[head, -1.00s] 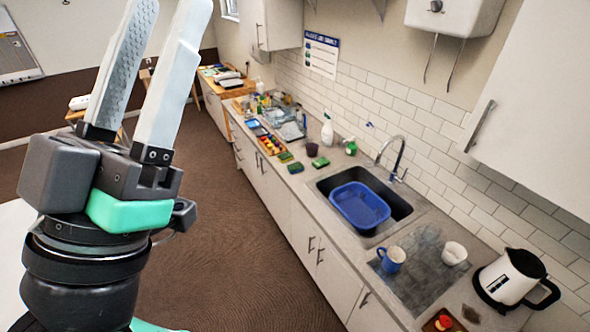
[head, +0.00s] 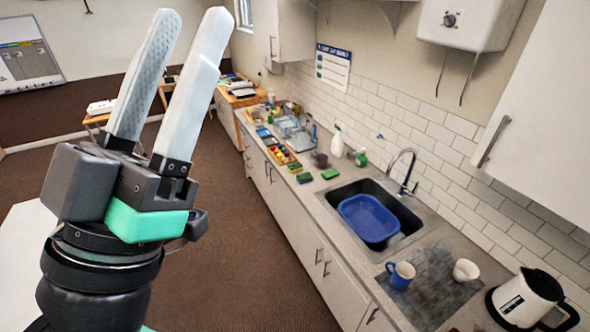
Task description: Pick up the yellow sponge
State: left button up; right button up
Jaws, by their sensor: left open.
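My left gripper (head: 193,20) is large in the left of the head view, its two pale fingers pointing up, apart and empty. It is held in front of the counter, well away from the sponges. Several small sponges lie on the counter left of the sink. One with a yellowish edge (head: 295,167) lies by the tray, and a second, green and yellowish one (head: 304,178) lies just in front of it. A green one (head: 331,174) lies nearer the sink. I cannot tell for certain which is the yellow sponge. My right gripper is not in view.
A blue basin (head: 369,220) sits in the sink (head: 405,215) under the tap (head: 404,165). A blue mug (head: 401,274), a white cup (head: 466,270) and a kettle (head: 524,300) stand to the right. A tray of coloured items (head: 279,153) and bottles crowd the far counter.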

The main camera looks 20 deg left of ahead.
pick_arm(q)
jog(key=o, duration=0.8)
